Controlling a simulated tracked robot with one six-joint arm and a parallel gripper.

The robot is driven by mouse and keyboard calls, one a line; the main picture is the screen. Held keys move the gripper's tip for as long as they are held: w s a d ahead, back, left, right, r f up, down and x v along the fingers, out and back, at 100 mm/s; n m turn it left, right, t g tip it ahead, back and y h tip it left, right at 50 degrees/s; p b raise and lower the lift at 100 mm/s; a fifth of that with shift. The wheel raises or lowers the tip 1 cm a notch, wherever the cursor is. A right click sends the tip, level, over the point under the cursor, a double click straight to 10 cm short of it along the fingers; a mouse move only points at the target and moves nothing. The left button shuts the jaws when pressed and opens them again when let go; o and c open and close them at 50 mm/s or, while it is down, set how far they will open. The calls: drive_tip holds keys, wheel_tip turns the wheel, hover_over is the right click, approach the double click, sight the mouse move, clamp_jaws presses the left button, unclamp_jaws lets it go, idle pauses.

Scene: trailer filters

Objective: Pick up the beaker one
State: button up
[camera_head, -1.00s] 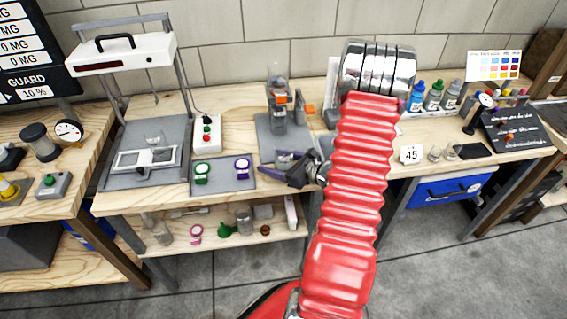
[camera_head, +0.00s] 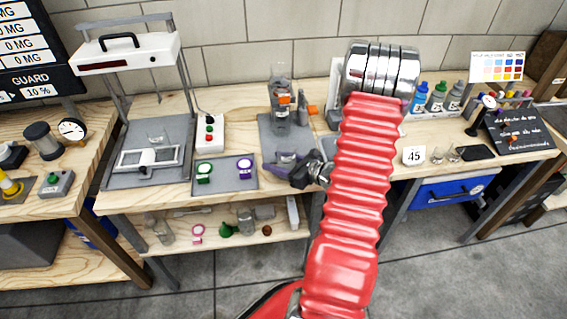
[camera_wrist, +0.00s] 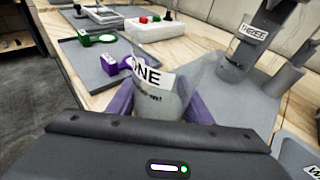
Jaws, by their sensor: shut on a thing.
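The beaker one is a clear glass vessel with a white label reading "ONE" (camera_wrist: 150,95) in the wrist view. It stands between the purple fingers of my gripper (camera_wrist: 163,108), which are shut on it. It looks roughly upright, and its base is hidden behind the gripper body. In the head view my gripper (camera_head: 285,163) is low at the front edge of the bench, right of the small tray. The glass is hard to make out there.
A beaker labelled "THREE" (camera_wrist: 236,60) stands just behind, on a grey mat by a stand (camera_head: 278,105). A grey tray (camera_head: 222,183) with green and purple items lies to the left. A white switch box (camera_head: 209,135) stands behind the tray.

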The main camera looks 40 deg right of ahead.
drive_tip(key=shift+r, duration=0.25)
wheel_tip(320, 180, up, 9)
drive_tip(key=shift+r, duration=0.2)
idle(1.1)
idle(0.7)
